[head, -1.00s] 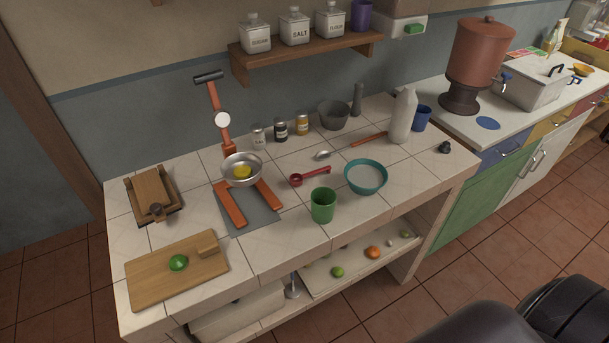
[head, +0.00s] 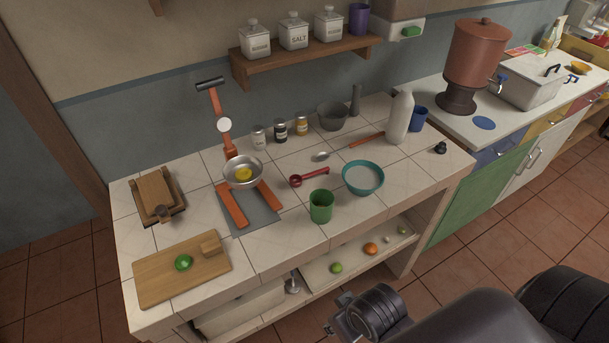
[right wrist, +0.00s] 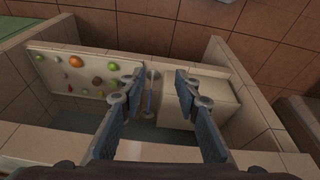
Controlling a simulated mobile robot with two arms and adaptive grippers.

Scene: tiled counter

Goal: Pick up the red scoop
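The red scoop (head: 313,175) lies on the tiled counter (head: 285,227) in the head view, its round cup to the left and its handle to the right. It is behind the green cup and left of the teal bowl. My right arm comes in at the lower right of the head view, in front of the counter and well apart from the scoop. My right gripper (right wrist: 160,82) shows in the right wrist view with its fingers spread and nothing between them. The scoop does not show in that view. My left gripper is not in view.
A green cup (head: 321,206) and a teal bowl (head: 363,191) stand near the scoop. A metal spoon (head: 321,157) lies behind it. A scale with a metal pan (head: 243,184) stands to its left. The lower shelf (right wrist: 75,57) holds several fruits.

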